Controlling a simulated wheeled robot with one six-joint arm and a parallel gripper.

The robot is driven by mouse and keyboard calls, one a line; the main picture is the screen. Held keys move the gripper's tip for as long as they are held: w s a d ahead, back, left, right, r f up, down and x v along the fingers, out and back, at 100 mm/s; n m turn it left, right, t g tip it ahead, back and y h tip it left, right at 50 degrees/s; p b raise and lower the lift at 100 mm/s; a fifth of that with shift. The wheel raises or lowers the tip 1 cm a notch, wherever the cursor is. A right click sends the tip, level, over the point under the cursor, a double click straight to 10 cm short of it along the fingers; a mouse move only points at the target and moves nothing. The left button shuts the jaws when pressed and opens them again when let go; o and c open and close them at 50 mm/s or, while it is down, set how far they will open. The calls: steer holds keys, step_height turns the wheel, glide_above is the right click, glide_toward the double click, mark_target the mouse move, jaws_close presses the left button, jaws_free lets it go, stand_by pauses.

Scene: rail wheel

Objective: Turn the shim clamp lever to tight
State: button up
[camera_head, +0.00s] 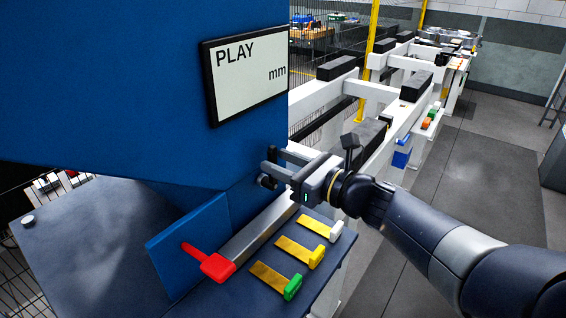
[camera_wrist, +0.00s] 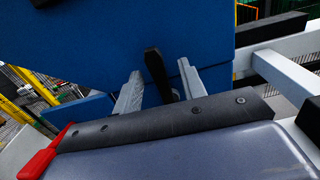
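A black lever (camera_wrist: 156,72) stands up against the blue housing in the wrist view. I take it as the shim clamp lever. Its dark end (camera_head: 266,181) shows by the housing's lower right edge in the head view, partly hidden by a finger. My gripper (camera_head: 273,160) is open at the lever. In the wrist view its two grey fingers (camera_wrist: 159,70) stand on either side of the lever, with gaps visible on both sides. I cannot tell any loose or tight marking. A red handle (camera_head: 217,267) sits by the small blue plate (camera_head: 190,243).
A display (camera_head: 245,72) on the blue housing (camera_head: 120,85) reads "PLAY" and "mm", with no number visible. White, yellow and green tabbed brass strips (camera_head: 300,249) lie on the dark bench top (camera_head: 85,260) below my gripper. White rail frames (camera_head: 325,95) stand behind. The floor at right is clear.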

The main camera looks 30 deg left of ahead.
steer(key=s+d+b, duration=0.1)
steer(key=d+b, duration=0.1)
steer(key=d, duration=0.8)
steer(key=shift+s+d+b, duration=0.25)
steer(key=shift+d+b, duration=0.1)
steer(key=shift+d, duration=0.05)
steer(key=shift+a, duration=0.1)
steer(key=a+p, duration=0.1)
steer(key=a, duration=0.2)
steer(key=w+a+p, duration=0.1)
steer(key=a, duration=0.6)
steer(key=shift+w+a+p, duration=0.25)
steer(key=shift+a+p, duration=0.15)
steer(key=shift+s, duration=0.1)
steer(key=shift+d, duration=0.1)
